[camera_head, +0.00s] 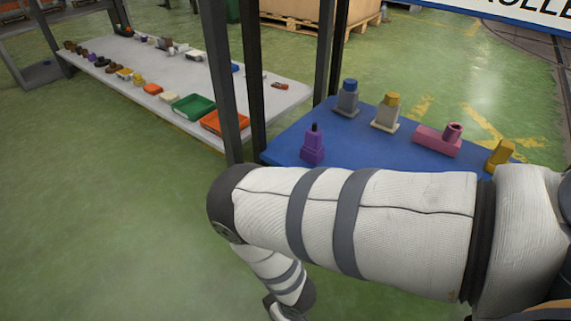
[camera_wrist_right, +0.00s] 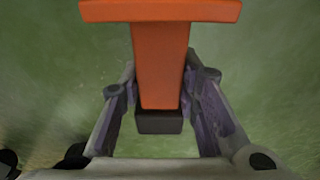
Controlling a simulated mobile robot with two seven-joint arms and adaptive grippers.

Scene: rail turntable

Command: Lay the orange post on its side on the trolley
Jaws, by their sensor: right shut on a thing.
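The orange post (camera_wrist_right: 160,62) shows in the right wrist view, with a wide flat orange end at the top of the picture and a dark block at its lower end. My right gripper (camera_wrist_right: 161,88) is shut on the post, one finger on each side of its shaft. Blurred green floor is behind it. In the head view my right arm crosses the front, and its gripper and the post are out of sight. My left gripper is in neither view. I cannot identify the trolley for sure in these frames.
A blue surface (camera_head: 288,149) behind my arm bears several upright pieces and a pink piece (camera_head: 438,139). A long white table (camera_head: 262,100) at the left holds small items, a green tray (camera_head: 193,107) and an orange tray (camera_head: 225,123). Dark uprights stand between them. Green floor is clear at lower left.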

